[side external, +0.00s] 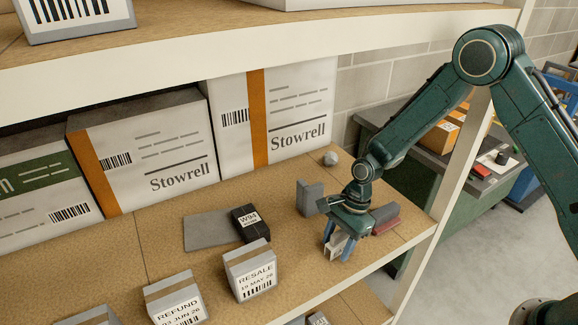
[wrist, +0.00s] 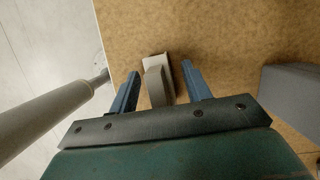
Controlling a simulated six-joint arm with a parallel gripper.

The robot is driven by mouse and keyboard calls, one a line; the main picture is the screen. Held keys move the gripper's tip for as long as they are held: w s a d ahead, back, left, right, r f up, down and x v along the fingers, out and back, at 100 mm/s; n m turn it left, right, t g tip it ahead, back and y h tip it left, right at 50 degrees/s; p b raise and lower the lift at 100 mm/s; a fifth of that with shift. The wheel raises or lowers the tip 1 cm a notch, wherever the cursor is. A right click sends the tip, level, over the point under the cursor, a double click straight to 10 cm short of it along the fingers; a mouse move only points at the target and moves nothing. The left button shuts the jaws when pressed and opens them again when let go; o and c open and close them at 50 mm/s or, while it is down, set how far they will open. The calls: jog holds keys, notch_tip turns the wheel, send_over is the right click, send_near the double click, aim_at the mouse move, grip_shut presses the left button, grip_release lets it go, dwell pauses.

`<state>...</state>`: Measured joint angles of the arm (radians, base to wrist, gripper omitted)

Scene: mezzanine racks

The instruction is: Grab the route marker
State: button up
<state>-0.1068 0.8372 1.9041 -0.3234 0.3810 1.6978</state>
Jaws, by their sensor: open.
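A small pale piece (side external: 336,246), which looks like the route marker, stands on the brown shelf board under my gripper. In the wrist view the pale piece (wrist: 155,82) has a light flat part and a darker raised block, and lies between the two blue fingers. My gripper (side external: 340,238) is open and low over the shelf. In the wrist view the fingers of my gripper (wrist: 161,76) stand either side of the piece, with a visible gap at each side. In the side view the fingers partly hide it, and its face cannot be read.
The white rack post (side external: 462,150) is at the right.

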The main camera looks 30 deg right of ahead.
aim_at(339, 233)
jog(key=shift+c, duration=0.2)
dwell(0.3)
jog(key=c, duration=1)
grip_shut()
jog(key=shift+r, duration=5)
